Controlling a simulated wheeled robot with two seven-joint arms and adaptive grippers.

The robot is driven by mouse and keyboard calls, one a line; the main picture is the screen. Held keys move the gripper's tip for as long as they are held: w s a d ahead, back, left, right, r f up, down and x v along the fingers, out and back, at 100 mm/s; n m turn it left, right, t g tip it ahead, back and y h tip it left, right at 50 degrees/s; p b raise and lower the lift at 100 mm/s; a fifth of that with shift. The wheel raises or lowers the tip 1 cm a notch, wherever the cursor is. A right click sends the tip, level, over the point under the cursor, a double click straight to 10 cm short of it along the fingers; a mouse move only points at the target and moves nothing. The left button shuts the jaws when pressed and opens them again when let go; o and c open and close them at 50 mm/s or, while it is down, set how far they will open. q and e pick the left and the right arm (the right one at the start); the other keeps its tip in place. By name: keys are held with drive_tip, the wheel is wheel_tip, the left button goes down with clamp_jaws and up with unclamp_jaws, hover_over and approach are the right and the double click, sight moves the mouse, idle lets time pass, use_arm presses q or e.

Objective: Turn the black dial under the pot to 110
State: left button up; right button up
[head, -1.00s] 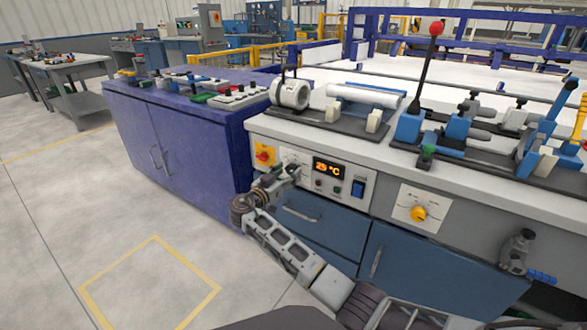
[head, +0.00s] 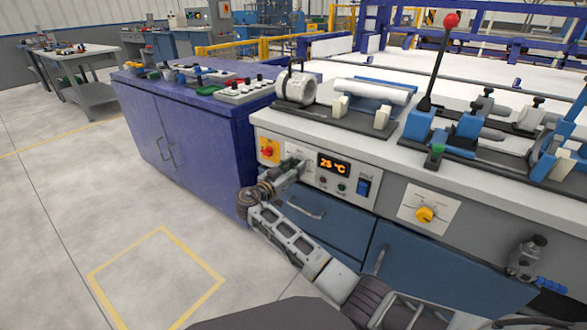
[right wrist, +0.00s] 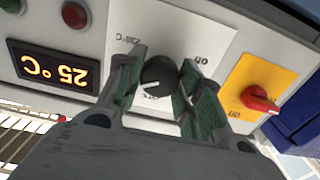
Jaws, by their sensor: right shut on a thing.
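The black dial (right wrist: 160,74) sits on a white scale plate (right wrist: 203,35) on the bench's front panel. Its white pointer mark faces left in the right wrist view. My right gripper (head: 296,165) is at the panel, its fingers on both sides of the dial, shut on it. The fingers also show in the right wrist view (right wrist: 163,66). In the head view the gripper hides the dial. The orange display (head: 333,163) reads 25 °C. A white cylindrical pot (head: 296,88) lies on the bench above the panel. My left gripper is not in view.
A red switch on a yellow plate (right wrist: 261,104) is beside the dial. A blue rocker switch (head: 363,187) and small buttons are near the display. A yellow knob (head: 425,214) is farther right. A purple cabinet (head: 190,130) stands left; the floor before it is clear.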

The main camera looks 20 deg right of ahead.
drive_tip(key=shift+c, duration=0.7)
